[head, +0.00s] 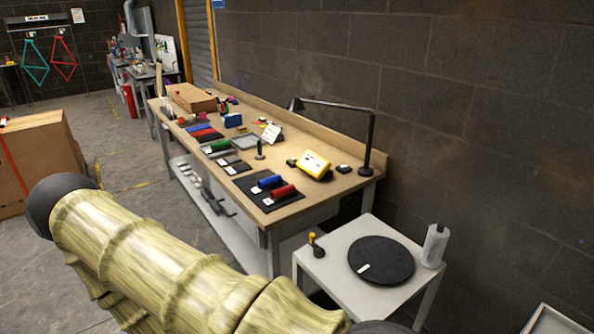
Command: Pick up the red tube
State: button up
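A red tube (284,191) lies on its side on a black mat (252,196) at the near end of the long wooden workbench (312,208). A blue tube (270,181) lies just behind it on the same mat. Small white labels sit on the mat by the tubes. Farther along the bench, another red item (206,132) lies beside a blue one (197,126); its exact shape is too small to tell. My gripper is not in view; only my pale, bamboo-patterned arm crosses the lower left, well apart from the red tube.
A yellow device (313,165) and a black desk lamp (368,142) stand behind the tubes. A green tube (219,145) lies farther back. A small white table (330,268) with a black disc (381,260) and a bottle (435,245) stands at the bench's near end. A cardboard box (38,165) is at left.

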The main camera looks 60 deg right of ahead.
aim_at(287, 192)
jog(key=z, duration=1.35)
